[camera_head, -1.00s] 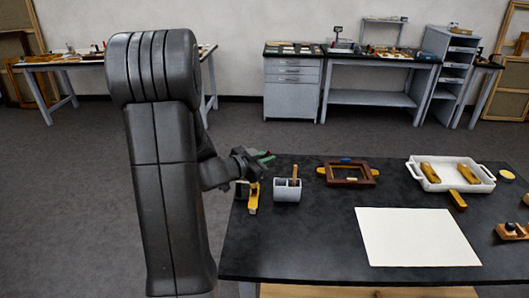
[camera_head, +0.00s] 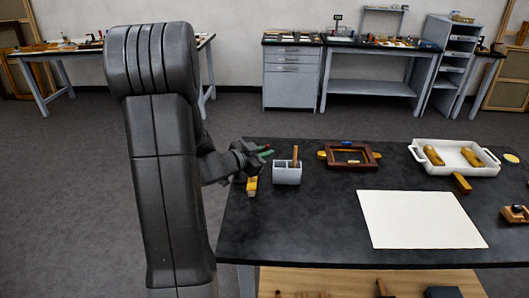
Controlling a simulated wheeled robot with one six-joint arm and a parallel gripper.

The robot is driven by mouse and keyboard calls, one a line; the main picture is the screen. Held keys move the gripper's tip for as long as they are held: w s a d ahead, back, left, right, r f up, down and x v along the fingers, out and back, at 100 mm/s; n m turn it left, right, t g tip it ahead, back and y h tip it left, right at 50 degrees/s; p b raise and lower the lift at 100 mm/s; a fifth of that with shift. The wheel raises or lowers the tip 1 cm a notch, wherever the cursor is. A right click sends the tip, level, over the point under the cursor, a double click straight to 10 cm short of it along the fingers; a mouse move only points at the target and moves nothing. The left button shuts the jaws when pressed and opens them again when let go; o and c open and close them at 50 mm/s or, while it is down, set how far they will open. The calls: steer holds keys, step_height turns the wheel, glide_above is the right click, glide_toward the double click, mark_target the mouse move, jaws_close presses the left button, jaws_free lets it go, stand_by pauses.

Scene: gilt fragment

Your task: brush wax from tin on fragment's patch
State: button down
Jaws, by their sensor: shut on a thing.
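My gripper (camera_head: 262,153) is over the dark table's left end, just left of the grey two-part holder (camera_head: 287,174). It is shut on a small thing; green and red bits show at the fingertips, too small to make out. A wooden handle (camera_head: 295,155) stands upright in the holder. The fragment may be the brown frame-like piece (camera_head: 371,158) with yellow bits at its sides, mid-table; I cannot make out a patch. A round yellow disc (camera_head: 511,158) at the far right may be the tin. A yellow tool (camera_head: 251,186) lies below my gripper.
A white tray (camera_head: 489,169) with yellow-brown blocks stands at the back right. A blank white sheet (camera_head: 420,220) covers the table's front middle. A yellow block (camera_head: 462,183) and a wooden tool (camera_head: 516,214) lie at right. Dark table (camera_head: 300,225) is bare at front left.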

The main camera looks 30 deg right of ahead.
steer(key=shift+f+b, duration=0.65)
steer(key=shift+f, duration=0.25)
stand_by(0.4)
